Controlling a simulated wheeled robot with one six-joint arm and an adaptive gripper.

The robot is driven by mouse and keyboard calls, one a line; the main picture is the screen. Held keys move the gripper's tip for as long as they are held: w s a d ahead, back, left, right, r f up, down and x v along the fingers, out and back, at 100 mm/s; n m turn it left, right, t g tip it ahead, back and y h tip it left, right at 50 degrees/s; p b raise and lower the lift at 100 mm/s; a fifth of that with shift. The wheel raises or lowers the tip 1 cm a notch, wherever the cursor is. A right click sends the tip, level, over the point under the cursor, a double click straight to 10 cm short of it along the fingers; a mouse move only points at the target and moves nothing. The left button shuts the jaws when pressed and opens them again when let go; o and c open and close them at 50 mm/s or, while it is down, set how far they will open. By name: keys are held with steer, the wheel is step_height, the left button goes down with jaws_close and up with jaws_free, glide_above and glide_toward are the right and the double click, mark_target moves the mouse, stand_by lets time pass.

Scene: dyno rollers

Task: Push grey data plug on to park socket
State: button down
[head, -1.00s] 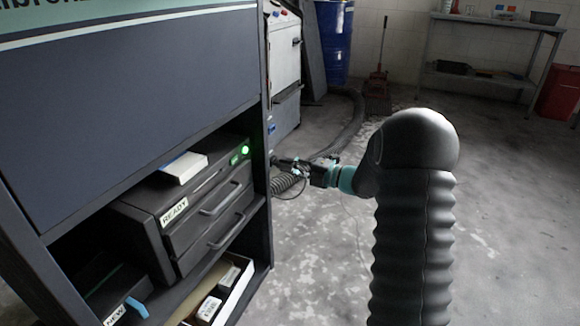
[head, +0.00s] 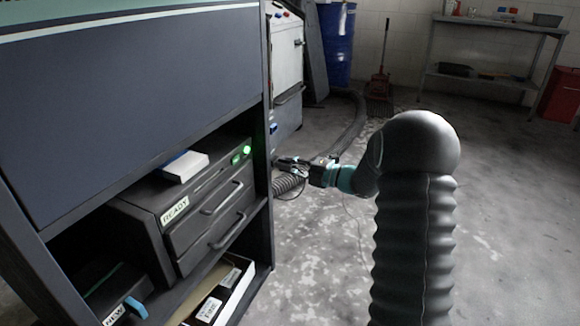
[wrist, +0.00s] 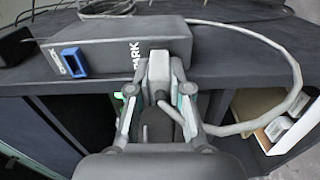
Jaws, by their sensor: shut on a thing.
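The grey data plug (wrist: 158,68) is in the middle of the wrist view, against the front of a dark box (wrist: 110,45). My gripper (wrist: 159,90) is shut on the plug, one finger on each side. The plug stands right beside the PARK label and hides the park socket, so I cannot tell how deep it sits. A blue-rimmed socket (wrist: 74,62) marked CHECK is to the left on the same box. In the head view my gripper (head: 288,163) is at the right side of the dark cabinet, and the plug is too small to make out.
A pale cable (wrist: 285,45) loops over the right side and back to my gripper. An open carton (wrist: 262,112) stands on a lower shelf. Floor to the right is clear.

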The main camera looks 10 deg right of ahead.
steer(key=shift+a, duration=0.1)
steer(key=c, duration=1)
jaws_free()
steer(key=shift+w, duration=0.1)
